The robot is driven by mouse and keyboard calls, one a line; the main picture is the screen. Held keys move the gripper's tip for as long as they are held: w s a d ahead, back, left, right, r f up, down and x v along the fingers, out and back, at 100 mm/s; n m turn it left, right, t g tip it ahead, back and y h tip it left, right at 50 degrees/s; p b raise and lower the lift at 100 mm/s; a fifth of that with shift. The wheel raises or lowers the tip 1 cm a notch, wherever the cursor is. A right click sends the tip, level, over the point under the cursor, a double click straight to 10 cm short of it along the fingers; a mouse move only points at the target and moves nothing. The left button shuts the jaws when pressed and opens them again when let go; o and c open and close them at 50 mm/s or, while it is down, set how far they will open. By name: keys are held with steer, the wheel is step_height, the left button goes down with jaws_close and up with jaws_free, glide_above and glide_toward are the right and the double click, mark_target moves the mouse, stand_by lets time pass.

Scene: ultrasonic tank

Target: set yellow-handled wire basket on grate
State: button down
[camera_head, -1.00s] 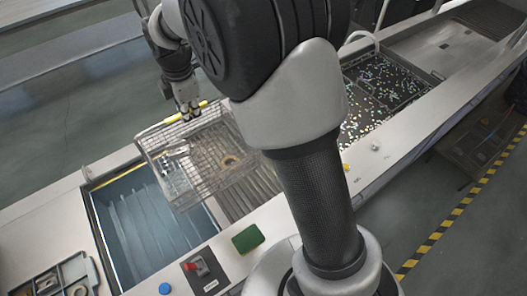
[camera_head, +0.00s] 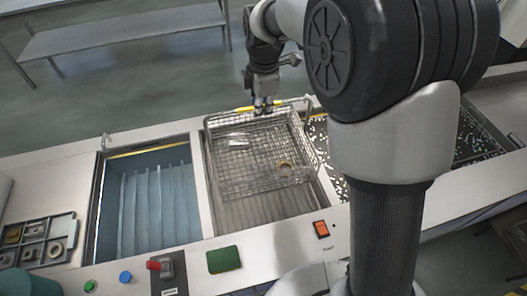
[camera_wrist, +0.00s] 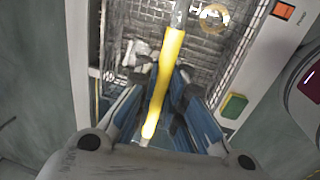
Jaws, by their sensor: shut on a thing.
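The wire basket (camera_head: 252,178) hangs from my gripper (camera_head: 263,106) by its yellow handle (camera_head: 243,109), at the basket's far side. In the wrist view the yellow handle (camera_wrist: 160,90) runs between the two fingers of my gripper (camera_wrist: 165,88), which are shut on it. The basket mesh (camera_wrist: 195,50) lies beyond it. A brass-coloured ring (camera_head: 285,166) and a pale part (camera_head: 237,141) are in the basket. The slatted grate (camera_head: 262,212) shows below the basket's near edge; the basket hides most of it. I cannot tell whether they touch.
The blue-walled tank (camera_head: 150,205) is open left of the grate. A bay of speckled bits (camera_head: 330,160) lies to the right, partly behind my arm. A red switch (camera_head: 160,265), green pad (camera_head: 223,260) and orange switch (camera_head: 321,229) sit along the front. A parts tray (camera_head: 38,240) is at left.

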steer(key=b, duration=0.3)
glide_above(262, 158)
steer(key=f, duration=1.5)
steer(key=shift+w+f, duration=0.2)
steer(key=shift+f, duration=0.05)
steer(key=shift+r, duration=0.1)
steer(key=c, duration=2.2)
jaws_free()
steer(key=shift+f, duration=0.2)
steer(key=o, duration=0.5)
steer(key=shift+s, duration=0.1)
steer(key=r, duration=0.4)
steer(key=s+r+p, duration=0.1)
steer(key=r, duration=0.3)
steer(key=r+p, duration=0.1)
steer(key=r, duration=0.3)
steer(key=shift+s+d+r, duration=0.15)
steer(key=shift+s+d, duration=0.1)
steer(key=shift+s, duration=0.15)
